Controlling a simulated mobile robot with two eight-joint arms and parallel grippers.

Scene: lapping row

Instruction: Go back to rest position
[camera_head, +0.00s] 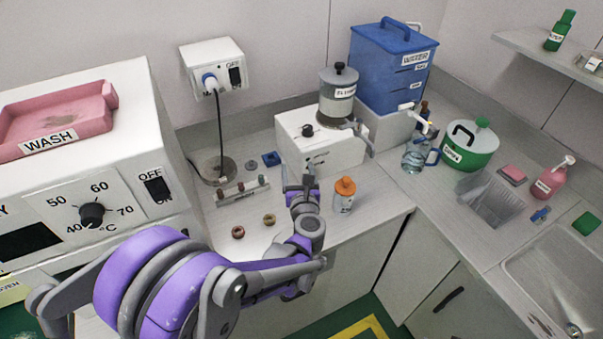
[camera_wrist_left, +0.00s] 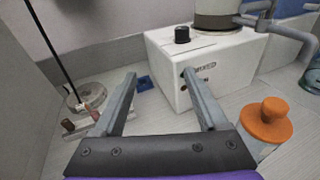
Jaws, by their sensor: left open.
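My left arm, purple and grey, comes in from the left in the head view and reaches over the worktop. My left gripper (camera_head: 308,182) is in front of the white machine (camera_head: 300,143) with a black knob. In the left wrist view the two fingers of the left gripper (camera_wrist_left: 158,95) are spread apart, with nothing between them. The white machine (camera_wrist_left: 205,65) stands just beyond the fingers there. The right gripper is in neither view.
An orange-capped bottle (camera_head: 344,195) stands right of the gripper. A rack with small pieces (camera_head: 243,193) and two small rings (camera_head: 238,232) lie to its left. The oven (camera_head: 130,190) with a pink WASH tray (camera_head: 55,122) is at left. A blue tank (camera_head: 390,65) stands behind.

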